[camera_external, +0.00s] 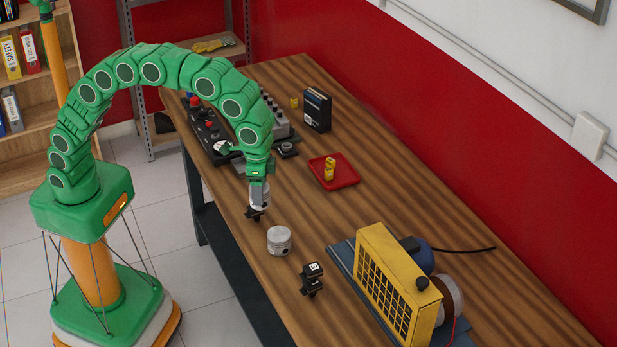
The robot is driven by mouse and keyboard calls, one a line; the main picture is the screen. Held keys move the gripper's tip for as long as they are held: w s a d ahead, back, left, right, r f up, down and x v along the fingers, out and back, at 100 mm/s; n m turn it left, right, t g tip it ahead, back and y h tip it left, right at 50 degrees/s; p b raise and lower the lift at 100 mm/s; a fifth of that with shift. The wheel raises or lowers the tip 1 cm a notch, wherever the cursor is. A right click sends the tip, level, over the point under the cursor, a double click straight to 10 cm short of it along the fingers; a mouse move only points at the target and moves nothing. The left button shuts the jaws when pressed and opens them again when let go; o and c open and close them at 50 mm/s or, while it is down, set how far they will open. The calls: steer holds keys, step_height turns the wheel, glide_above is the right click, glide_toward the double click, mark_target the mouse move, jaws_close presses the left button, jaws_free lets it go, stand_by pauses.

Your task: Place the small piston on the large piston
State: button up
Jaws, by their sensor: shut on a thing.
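My gripper (258,186) points down over the front left part of the wooden table. It is shut on a light grey piston (260,198), whose top the fingers partly cover; this looks like the small piston. A black stand-like piece (254,214) shows directly below the held piston; I cannot tell whether they touch. Another grey piston (279,241), apparently the large piston, stands upright on the table, to the right and nearer the camera. Its top is clear and it is apart from my gripper.
A black labelled stand (312,279) is near the table's front edge. A yellow-grilled machine (398,290) stands at the right. A red tray (334,172) with yellow pieces lies behind. A control box (208,130) and black box (317,109) are further back.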

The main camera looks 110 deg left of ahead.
steer(key=shift+w+f, duration=1.25)
steer(key=shift+f, duration=0.25)
steer(key=shift+w+f, duration=1.2)
steer(key=shift+f, duration=1.8)
steer(key=shift+f, duration=0.1)
steer(key=o, duration=1.2)
step_height(320, 180, up, 12)
